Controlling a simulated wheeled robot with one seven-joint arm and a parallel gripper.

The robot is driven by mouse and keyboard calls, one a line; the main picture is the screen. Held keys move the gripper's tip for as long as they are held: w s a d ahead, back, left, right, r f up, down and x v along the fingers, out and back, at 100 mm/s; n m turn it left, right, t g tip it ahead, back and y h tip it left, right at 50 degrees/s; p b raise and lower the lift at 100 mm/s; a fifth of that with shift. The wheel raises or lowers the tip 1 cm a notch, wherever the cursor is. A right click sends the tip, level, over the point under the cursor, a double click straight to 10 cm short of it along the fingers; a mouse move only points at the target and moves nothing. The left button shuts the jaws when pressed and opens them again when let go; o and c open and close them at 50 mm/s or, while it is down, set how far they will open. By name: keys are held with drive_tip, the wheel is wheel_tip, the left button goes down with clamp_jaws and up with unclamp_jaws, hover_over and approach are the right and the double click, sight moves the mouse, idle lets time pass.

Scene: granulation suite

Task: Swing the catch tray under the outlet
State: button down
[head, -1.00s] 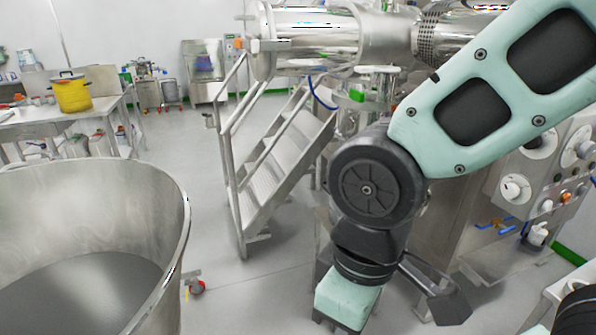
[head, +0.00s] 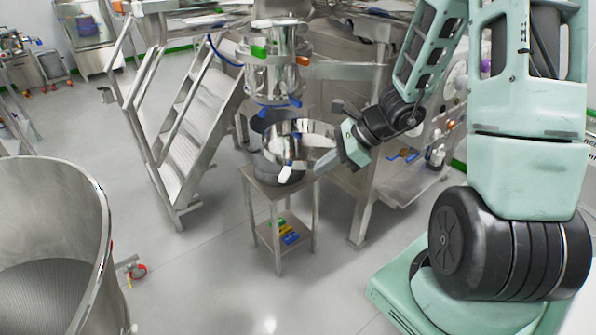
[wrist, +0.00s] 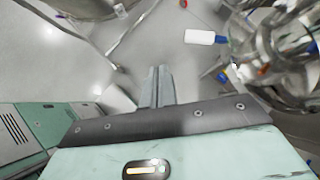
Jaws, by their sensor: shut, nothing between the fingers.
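The catch tray, a shiny round steel pan (head: 298,137), shows in the head view below and slightly right of the outlet, overlapping a grey tub. A pale handle (head: 286,174) shows at its lower front. The outlet is a steel cylinder (head: 270,78) with green, orange and blue fittings. My gripper (head: 327,165) is shut and empty at the pan's right side; I cannot tell if it touches. In the wrist view the shut fingers (wrist: 157,82) point at the floor side, with a white, blue-tipped handle (wrist: 203,37) ahead, apart from them.
A grey tub (head: 268,170) stands on a small steel stand (head: 276,200). Metal steps (head: 190,130) stand left of it, and a large steel bin (head: 70,215) is at front left. A machine cabinet (head: 350,185) is behind. The floor in front is clear.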

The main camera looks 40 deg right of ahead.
drive_tip(key=d+m+t+h, duration=0.1)
drive_tip(key=d+m, duration=0.2)
drive_tip(key=d, duration=0.2)
drive_tip(key=w+r+p+x, duration=0.1)
drive_tip(key=p+x, duration=0.2)
drive_tip(key=x, duration=1)
drive_tip(key=shift+w+m, duration=0.4)
drive_tip(key=shift+a+r, duration=0.1)
